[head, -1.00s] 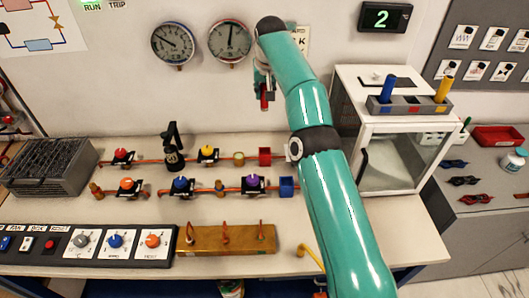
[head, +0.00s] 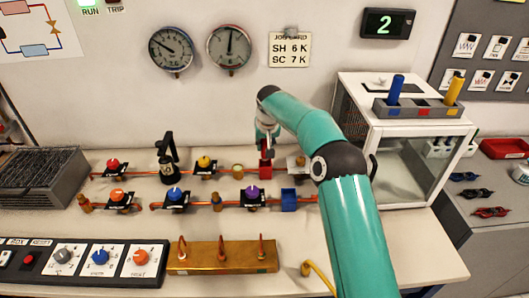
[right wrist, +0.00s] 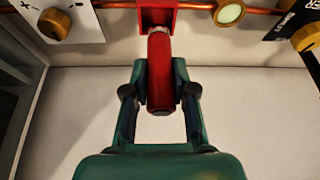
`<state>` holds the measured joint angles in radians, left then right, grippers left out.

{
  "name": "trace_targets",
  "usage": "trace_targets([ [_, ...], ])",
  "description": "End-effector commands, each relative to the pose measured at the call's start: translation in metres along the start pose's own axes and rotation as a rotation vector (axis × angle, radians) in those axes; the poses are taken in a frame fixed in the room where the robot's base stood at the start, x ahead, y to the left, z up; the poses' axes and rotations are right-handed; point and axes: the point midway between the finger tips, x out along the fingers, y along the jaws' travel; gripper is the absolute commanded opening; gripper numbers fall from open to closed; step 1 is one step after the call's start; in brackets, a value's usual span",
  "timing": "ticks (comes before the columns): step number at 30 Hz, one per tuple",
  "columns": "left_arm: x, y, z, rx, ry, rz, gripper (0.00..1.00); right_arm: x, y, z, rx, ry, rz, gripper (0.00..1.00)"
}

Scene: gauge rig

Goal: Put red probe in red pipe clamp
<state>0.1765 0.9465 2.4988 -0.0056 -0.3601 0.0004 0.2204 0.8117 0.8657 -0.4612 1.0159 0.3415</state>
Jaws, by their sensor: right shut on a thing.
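The red probe (right wrist: 160,62) is held between the fingers of my right gripper (right wrist: 160,92), which is shut on it. In the right wrist view the probe's far end meets the red pipe clamp (right wrist: 157,14); I cannot tell how deep it sits. In the head view the red clamp (head: 265,173) is on the upper copper pipe, with the red probe (head: 266,151) upright just above it or in it. My right gripper (head: 266,138) is over the clamp, partly hidden by its own arm. My left gripper is not in view.
A blue clamp (head: 289,199) sits on the lower pipe. The probe holder (head: 380,108) on the white cabinet (head: 350,92) carries a blue probe (head: 396,90) and a yellow probe (head: 453,91). Valves and a black clamp-like fitting (head: 170,165) stand left along the pipes.

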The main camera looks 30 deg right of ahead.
Motion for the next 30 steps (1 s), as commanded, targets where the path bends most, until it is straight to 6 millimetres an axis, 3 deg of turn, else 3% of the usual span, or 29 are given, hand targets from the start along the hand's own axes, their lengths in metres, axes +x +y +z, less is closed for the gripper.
trace_targets([
  [6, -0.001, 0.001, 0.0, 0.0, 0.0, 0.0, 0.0, 0.024, 0.001, 0.01, -0.001, -0.001, 0.001, 0.0],
  [12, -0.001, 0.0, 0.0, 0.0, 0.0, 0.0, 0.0, 0.025, 0.001, 0.01, 0.0, 0.001, 0.0, 0.0],
  [13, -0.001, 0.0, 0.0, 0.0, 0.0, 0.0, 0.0, 0.026, 0.001, 0.011, 0.0, -0.001, 0.001, 0.27],
  [17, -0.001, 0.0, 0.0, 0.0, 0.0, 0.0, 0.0, 0.026, 0.001, 0.011, 0.001, -0.001, 0.001, 0.49],
  [30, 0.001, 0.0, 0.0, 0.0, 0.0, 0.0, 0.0, 0.019, 0.002, 0.011, 0.001, 0.0, 0.001, 0.51],
])
